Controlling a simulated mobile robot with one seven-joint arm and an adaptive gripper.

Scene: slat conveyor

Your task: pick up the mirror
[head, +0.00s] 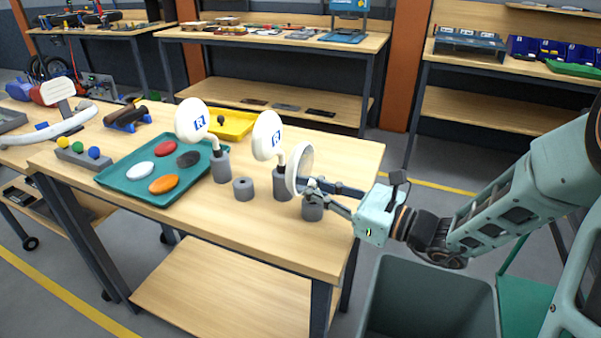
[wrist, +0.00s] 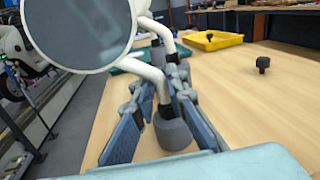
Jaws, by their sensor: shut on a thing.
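A round mirror (head: 301,166) with a white rim stands near the right end of the bench, seen nearly edge-on in the head view. In the wrist view its grey glass (wrist: 78,30) fills the upper left, and its bent white stem runs down to a grey cylinder holder (wrist: 173,134). My gripper (head: 314,188) is shut on the mirror's stem, just above the holder (head: 312,210). In the wrist view the fingers (wrist: 160,95) lie on both sides of the stem. I cannot tell whether the stem is still seated in the holder.
Two similar mirrors with "R" labels (head: 192,120) (head: 267,136) stand in holders to the left. An empty grey holder (head: 243,188) is between them, nearer the front. A teal tray (head: 120,178) holds colored ovals. A yellow tray (head: 238,133) sits behind. A grey bin (head: 425,285) stands below right.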

